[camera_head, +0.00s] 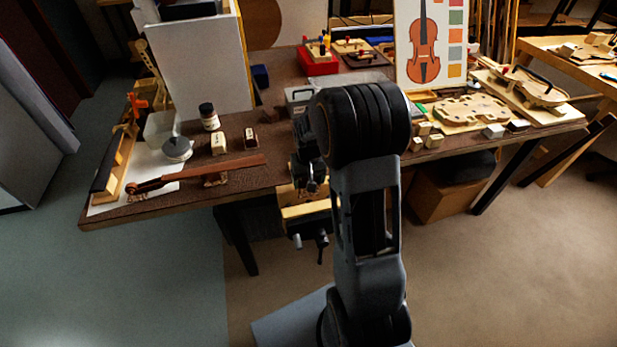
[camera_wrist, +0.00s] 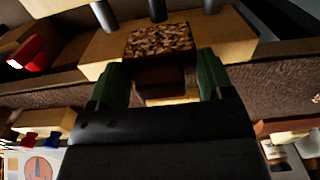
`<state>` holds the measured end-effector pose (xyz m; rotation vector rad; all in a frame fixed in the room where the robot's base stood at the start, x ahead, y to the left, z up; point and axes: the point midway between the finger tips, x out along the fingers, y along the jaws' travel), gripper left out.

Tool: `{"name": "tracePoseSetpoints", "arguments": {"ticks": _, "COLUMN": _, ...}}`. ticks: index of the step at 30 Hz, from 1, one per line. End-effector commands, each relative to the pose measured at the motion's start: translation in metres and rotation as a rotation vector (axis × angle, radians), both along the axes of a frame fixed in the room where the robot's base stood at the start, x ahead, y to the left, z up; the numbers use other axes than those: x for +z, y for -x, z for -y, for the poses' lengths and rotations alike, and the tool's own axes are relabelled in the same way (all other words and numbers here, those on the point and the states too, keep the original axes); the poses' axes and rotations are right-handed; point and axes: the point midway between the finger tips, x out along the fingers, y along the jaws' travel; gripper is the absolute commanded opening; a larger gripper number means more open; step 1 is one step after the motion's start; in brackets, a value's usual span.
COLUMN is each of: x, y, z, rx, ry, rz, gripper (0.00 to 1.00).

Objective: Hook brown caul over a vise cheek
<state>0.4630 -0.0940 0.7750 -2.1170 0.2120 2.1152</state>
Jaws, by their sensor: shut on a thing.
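The brown caul (camera_wrist: 160,78) with a speckled cork face (camera_wrist: 158,40) is between the green-padded fingers of my gripper (camera_wrist: 162,80) in the wrist view. My gripper is shut on it. The caul overlaps a pale wooden vise cheek (camera_wrist: 226,36) in that picture; I cannot tell whether it touches or hooks over it. Metal vise rods (camera_wrist: 157,9) show beyond the cork. In the head view, the vise's outer cheek (camera_head: 306,211) is at the bench's front edge. My gripper (camera_head: 308,182) is just above the vise there, dark and partly hidden by my arm; the caul cannot be made out.
The brown bench (camera_head: 120,213) carries a violin neck (camera_head: 200,174) and small wooden blocks (camera_head: 218,142) left of the vise. A dark bottle (camera_head: 208,117) stands behind them. Violin parts (camera_head: 470,109) lie at the right. The floor in front is clear.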

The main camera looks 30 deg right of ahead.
Motion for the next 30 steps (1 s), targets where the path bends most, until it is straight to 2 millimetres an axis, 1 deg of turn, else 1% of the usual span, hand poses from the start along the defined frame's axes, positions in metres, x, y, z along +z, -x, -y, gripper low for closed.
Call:
{"name": "tracePoseSetpoints", "arguments": {"ticks": 1, "x": -0.0046, "y": -0.0011, "z": 0.0002, "rx": 0.0, "ry": 0.0, "rz": 0.0, "gripper": 0.5}}
{"name": "tracePoseSetpoints", "arguments": {"ticks": 3, "x": -0.0067, "y": -0.002, "z": 0.0004, "rx": 0.0, "ry": 0.0, "rz": 0.0, "gripper": 0.5}}
{"name": "tracePoseSetpoints", "arguments": {"ticks": 13, "x": -0.0078, "y": -0.0029, "z": 0.0006, "rx": 0.0, "ry": 0.0, "rz": 0.0, "gripper": 0.5}}
{"name": "tracePoseSetpoints", "arguments": {"ticks": 14, "x": -0.0078, "y": -0.0029, "z": 0.0006, "rx": 0.0, "ry": 0.0, "rz": 0.0, "gripper": 0.75}}
{"name": "tracePoseSetpoints", "arguments": {"ticks": 21, "x": -0.0078, "y": -0.0028, "z": 0.0006, "rx": 0.0, "ry": 0.0, "rz": 0.0, "gripper": 0.98}}
{"name": "tracePoseSetpoints", "arguments": {"ticks": 22, "x": -0.0078, "y": -0.0028, "z": 0.0006, "rx": 0.0, "ry": 0.0, "rz": 0.0, "gripper": 1.0}}
{"name": "tracePoseSetpoints", "arguments": {"ticks": 30, "x": -0.0048, "y": -0.003, "z": 0.0006, "rx": 0.0, "ry": 0.0, "rz": 0.001, "gripper": 1.0}}
